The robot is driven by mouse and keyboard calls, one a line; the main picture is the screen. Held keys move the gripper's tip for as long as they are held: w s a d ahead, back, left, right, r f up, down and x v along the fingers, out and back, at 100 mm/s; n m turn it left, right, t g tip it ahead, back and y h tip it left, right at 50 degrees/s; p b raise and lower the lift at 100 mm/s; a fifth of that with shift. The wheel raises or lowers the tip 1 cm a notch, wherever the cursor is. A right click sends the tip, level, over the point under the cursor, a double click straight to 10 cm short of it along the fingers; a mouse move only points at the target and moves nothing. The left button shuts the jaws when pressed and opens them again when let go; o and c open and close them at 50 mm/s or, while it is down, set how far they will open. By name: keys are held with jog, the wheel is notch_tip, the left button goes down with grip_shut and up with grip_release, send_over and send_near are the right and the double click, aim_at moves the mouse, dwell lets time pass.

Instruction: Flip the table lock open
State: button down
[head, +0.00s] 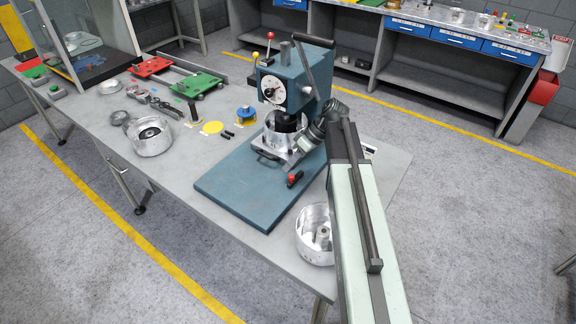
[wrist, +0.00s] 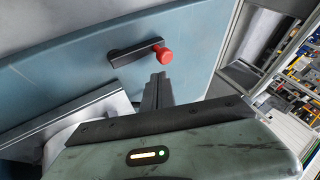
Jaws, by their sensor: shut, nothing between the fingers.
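The table lock is a short dark lever (wrist: 135,52) with a red knob (wrist: 165,55) on its end. It is mounted on the blue-grey base of the drill press. In the head view the red knob (head: 292,181) shows near the base's right edge, beside the round metal fixture. In the wrist view my gripper (wrist: 158,78) is shut and empty. Its fingertips point at the lever, just below the red knob in the picture. I cannot tell whether they touch it. In the head view my arm partly hides the gripper.
The blue press (head: 287,88) stands on its base plate (head: 235,190). A metal housing (head: 314,236) sits at the table's front right, close to my arm. Another housing (head: 150,138) and green and red fixtures lie to the left. Bare tabletop lies at the front left.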

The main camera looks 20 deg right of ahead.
aim_at(302, 173)
jog(key=shift+r, duration=0.1)
jog(key=shift+d+r+p, duration=0.15)
jog(key=shift+r+p, duration=0.15)
jog(key=shift+p, duration=0.1)
jog(key=p+v, duration=0.5)
jog(key=v, duration=0.2)
jog(key=shift+f, duration=0.1)
